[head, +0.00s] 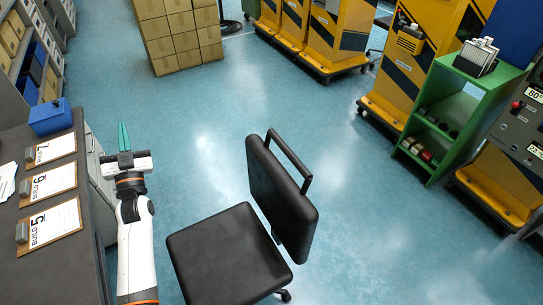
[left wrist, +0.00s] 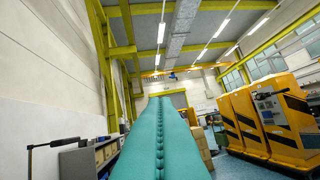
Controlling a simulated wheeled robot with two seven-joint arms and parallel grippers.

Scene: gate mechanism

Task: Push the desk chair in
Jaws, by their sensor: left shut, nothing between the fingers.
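The black desk chair (head: 228,252) stands in the lower middle of the head view. Its padded backrest (head: 280,195) is on the right side of the seat, with a handle-like bar at the top, and the seat's left edge faces the desk. The dark desk (head: 62,262) is at the left. My left gripper (head: 124,137) is beside the desk's far end, beyond and left of the chair, not touching it. Its green fingers are shut and empty; they also fill the middle of the left wrist view (left wrist: 160,135), pointing up toward the ceiling. My right gripper is not in view.
Clipboards (head: 53,221) and a blue box (head: 51,118) are on the desk. Stacked cardboard boxes (head: 180,35) stand at the back. Yellow machines (head: 335,35) and a green shelf (head: 445,115) line the right. Blue floor right of the chair is clear.

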